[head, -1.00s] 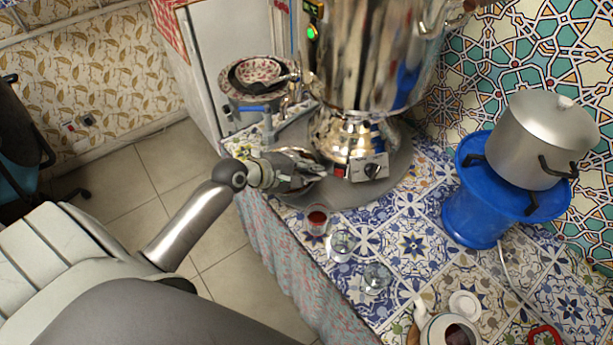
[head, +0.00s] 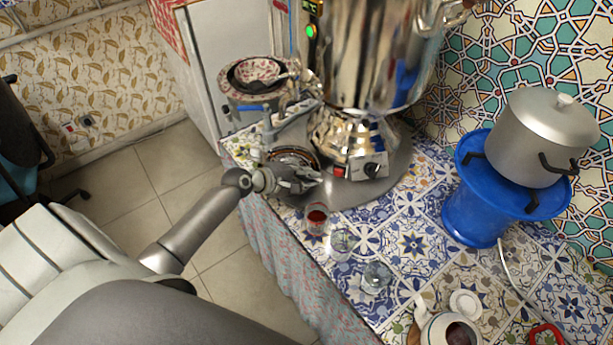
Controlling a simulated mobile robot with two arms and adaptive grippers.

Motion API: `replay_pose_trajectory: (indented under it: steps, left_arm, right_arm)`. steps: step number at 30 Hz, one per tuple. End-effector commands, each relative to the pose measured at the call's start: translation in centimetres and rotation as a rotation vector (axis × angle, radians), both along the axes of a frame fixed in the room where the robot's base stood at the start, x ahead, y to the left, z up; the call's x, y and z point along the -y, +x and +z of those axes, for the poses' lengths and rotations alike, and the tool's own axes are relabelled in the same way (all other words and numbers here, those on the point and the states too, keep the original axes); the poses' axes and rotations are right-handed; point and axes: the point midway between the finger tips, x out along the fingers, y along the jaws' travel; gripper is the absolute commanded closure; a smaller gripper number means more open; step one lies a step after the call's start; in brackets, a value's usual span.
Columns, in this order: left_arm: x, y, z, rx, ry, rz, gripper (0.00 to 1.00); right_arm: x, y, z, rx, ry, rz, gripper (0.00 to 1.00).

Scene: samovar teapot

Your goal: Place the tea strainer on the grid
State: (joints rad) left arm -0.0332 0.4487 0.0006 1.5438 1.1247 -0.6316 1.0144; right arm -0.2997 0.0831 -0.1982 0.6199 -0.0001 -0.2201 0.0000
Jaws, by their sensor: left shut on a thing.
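My left gripper (head: 308,180) is at the table's left edge, in front of the samovar (head: 365,55) and below its tap. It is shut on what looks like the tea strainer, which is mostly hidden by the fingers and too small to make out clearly. Right beside the fingers, just behind them, is a round dark dish with a brownish rim (head: 290,150), which seems to bear the grid. The gripper covers its near side, and I cannot tell whether they touch. My right gripper is not in view.
A red tea glass (head: 316,217) and two clear glasses (head: 343,243) (head: 376,277) stand close to the gripper's right. A white teapot (head: 449,331) is at the front. A blue stand (head: 474,215) bears a steel pot (head: 540,137). Tiled table between them is partly clear.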

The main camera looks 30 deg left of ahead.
Motion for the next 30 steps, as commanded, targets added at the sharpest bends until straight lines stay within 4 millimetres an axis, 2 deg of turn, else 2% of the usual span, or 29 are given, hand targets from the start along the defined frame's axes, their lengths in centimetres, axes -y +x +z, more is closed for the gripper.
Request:
replay_pose_trajectory:
  steps: [1, 3, 4, 6, 19, 23, 26, 30]
  left_arm:
    - [-0.1, -0.3, -0.9, -0.012, 0.005, 0.000, 1.00]
    - [-0.1, -0.3, -1.1, -0.013, 0.006, 0.000, 1.00]
    - [-0.2, -0.3, -1.2, -0.014, 0.007, 0.000, 0.90]
    - [-0.2, -0.4, -1.1, -0.015, 0.008, -0.001, 0.82]
    - [-0.2, -0.5, -1.2, -0.018, 0.008, -0.001, 0.82]
    - [-0.2, -0.5, -0.5, -0.017, 0.007, -0.001, 0.82]
    - [-0.6, -1.4, -0.2, -0.016, 0.008, -0.001, 0.82]
    - [-1.6, -3.5, 1.3, -0.014, 0.009, -0.002, 0.82]
  right_arm:
    - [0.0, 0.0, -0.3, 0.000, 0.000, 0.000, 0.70]
    - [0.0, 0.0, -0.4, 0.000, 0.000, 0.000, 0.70]
    - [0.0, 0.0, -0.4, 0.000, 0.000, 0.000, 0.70]
    - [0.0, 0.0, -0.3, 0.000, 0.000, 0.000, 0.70]
    - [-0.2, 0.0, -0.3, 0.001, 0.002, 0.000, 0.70]
    - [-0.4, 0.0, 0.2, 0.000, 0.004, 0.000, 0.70]
    - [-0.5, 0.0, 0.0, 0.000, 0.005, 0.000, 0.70]
    - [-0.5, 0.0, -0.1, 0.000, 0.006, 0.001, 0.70]
